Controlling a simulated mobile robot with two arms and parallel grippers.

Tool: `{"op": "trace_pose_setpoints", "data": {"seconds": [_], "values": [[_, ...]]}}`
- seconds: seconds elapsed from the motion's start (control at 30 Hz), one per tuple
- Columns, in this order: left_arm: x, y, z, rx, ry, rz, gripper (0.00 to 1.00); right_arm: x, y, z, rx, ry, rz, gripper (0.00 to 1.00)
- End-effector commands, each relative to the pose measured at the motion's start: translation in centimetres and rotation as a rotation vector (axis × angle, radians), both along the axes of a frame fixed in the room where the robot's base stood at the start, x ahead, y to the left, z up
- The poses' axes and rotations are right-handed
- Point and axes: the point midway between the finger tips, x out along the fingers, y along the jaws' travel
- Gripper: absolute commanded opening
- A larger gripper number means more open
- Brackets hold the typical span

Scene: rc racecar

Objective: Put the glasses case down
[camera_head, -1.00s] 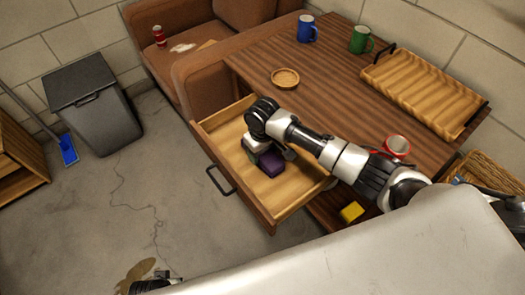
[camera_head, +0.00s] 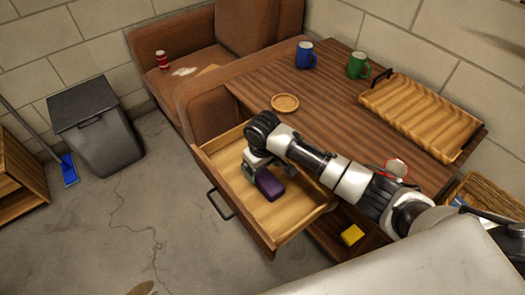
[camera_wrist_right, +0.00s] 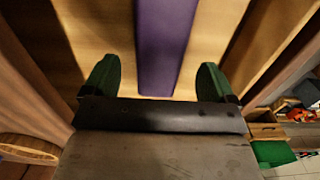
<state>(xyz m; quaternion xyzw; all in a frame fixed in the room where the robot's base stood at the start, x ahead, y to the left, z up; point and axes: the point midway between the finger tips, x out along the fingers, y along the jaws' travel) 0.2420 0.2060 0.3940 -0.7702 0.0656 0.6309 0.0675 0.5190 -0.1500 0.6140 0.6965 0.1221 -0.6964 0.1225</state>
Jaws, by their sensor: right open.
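The purple glasses case (camera_head: 269,185) lies in the open wooden drawer (camera_head: 228,160). My right gripper (camera_head: 264,172) is over the drawer, right at the case, and hides part of it in the head view. In the right wrist view the case (camera_wrist_right: 162,45) runs between the two green fingertips of my right gripper (camera_wrist_right: 158,78). A gap shows on each side of the case, so the gripper is open and not clamped on it. My left gripper is not in view.
The wooden table (camera_head: 330,105) stands behind the drawer with a round dish (camera_head: 285,102), a blue mug (camera_head: 305,55), a green mug (camera_head: 358,65), a red-rimmed mug (camera_head: 396,168) and a tray (camera_head: 420,115). A yellow block (camera_head: 352,235) sits below. Bare floor lies left of the drawer.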

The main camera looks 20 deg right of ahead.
Motion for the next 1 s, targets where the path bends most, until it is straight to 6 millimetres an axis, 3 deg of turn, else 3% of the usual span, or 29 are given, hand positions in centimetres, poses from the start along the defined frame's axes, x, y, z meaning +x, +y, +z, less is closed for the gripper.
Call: {"op": "trace_pose_setpoints", "data": {"seconds": [0.03, 0.2, 0.4, 1.0], "values": [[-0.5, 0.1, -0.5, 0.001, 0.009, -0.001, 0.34, 0.1, 0.0, 1.5, 0.001, -0.004, 0.001, 0.87], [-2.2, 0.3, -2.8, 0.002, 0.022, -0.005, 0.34, 0.1, 0.1, 4.8, 0.003, -0.004, 0.002, 0.87], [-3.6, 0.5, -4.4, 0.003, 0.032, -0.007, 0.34, 0.0, 0.0, 7.3, 0.001, -0.002, 0.001, 0.87], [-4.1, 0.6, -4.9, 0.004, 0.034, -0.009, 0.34, 0.0, 0.0, 8.1, 0.0, 0.0, 0.001, 0.87]]}}
